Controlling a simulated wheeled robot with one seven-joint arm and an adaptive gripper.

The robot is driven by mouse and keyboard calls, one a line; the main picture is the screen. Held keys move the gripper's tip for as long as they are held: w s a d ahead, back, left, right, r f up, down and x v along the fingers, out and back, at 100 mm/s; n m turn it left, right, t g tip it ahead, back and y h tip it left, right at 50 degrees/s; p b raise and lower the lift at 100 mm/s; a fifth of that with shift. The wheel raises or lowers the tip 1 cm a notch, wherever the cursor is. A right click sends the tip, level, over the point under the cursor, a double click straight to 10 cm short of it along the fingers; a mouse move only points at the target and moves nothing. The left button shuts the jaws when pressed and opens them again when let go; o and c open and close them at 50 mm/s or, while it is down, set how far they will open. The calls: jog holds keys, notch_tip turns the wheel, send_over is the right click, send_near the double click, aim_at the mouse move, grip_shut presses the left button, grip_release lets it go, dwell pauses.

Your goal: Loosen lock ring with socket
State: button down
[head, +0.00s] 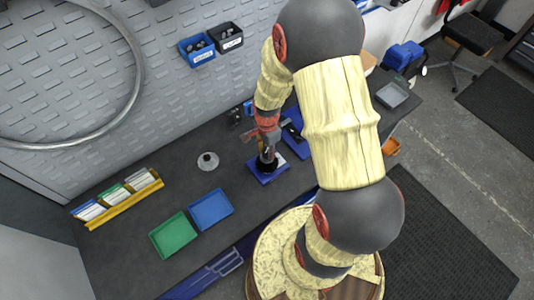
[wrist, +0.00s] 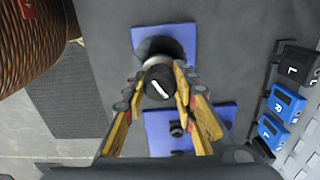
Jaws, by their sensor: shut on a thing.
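My gripper (wrist: 160,84) is shut on a black round socket (wrist: 155,90) with a white mark on top. The socket stands over a blue base (wrist: 188,38) with a dark round part and a grey metal band (wrist: 155,61) under it. I cannot make out the lock ring; the socket and fingers cover that spot. In the head view my gripper (head: 267,148) points down at the blue base (head: 266,179) on the dark bench. A second blue base (wrist: 215,114) with a small black part (wrist: 177,128) lies beside it.
Black and blue blocks (wrist: 287,100) marked with letters stand at the right in the wrist view. A silver disc (head: 208,161), a blue tray (head: 211,209), a green tray (head: 173,235) and a yellow rack (head: 125,203) lie left on the bench.

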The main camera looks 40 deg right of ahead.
jog(key=shift+s+f, duration=0.1)
jog(key=shift+f, duration=0.05)
jog(key=n, duration=0.4)
jog(key=shift+n, duration=1.3)
jog(key=n, duration=0.2)
jog(key=shift+n, duration=0.4)
jog(key=n, duration=0.3)
jog(key=shift+s+n, duration=0.1)
jog(key=shift+n, duration=0.2)
